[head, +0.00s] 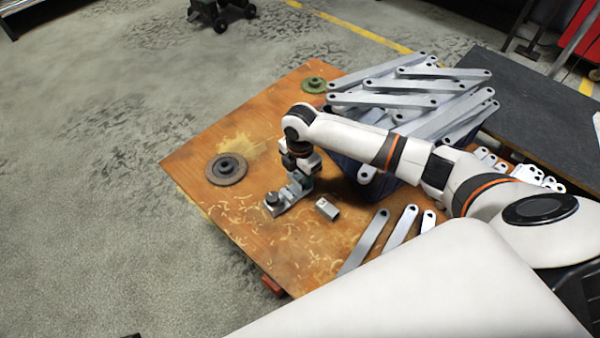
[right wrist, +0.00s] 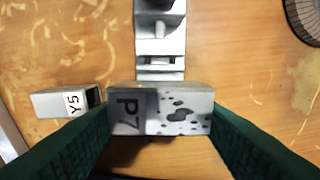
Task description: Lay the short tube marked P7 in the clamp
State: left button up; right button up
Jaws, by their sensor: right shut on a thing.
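The short tube marked P7 (right wrist: 160,110) is a grey metal piece with dark spots, lying crosswise between the green fingers of my right gripper (right wrist: 160,122), which is shut on it. The clamp (right wrist: 160,58), a grey metal fixture, lies just beyond the tube in the right wrist view. In the head view my right gripper (head: 303,178) points down over the back end of the clamp (head: 282,206) and hides the tube there. I cannot tell whether the tube touches the clamp. My left gripper is not in view.
A short tube marked Y5 (right wrist: 62,103) lies on the wooden table beside the clamp; it also shows in the head view (head: 327,208). A dark disc (head: 226,169) and a green disc (head: 314,85) lie on the table. A blue crate (head: 345,172) heaped with brackets stands behind my right arm.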

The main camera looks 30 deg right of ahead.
jog(key=shift+f+b, duration=0.3)
jog(key=shift+b, duration=0.05)
jog(key=shift+f, duration=0.2)
pick_arm(q)
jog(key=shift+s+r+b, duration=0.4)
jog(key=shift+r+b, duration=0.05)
jog(key=shift+b, duration=0.15)
pick_arm(e)
jog(key=shift+f, duration=1.2)
jog(key=o, duration=1.1)
notch_tip(320, 180, up, 7)
jog(key=shift+p, duration=1.25)
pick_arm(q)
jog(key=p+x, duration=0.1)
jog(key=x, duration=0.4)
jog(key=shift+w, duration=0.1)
pick_arm(e)
notch_tip(320, 180, up, 5)
jog(key=shift+r, duration=0.1)
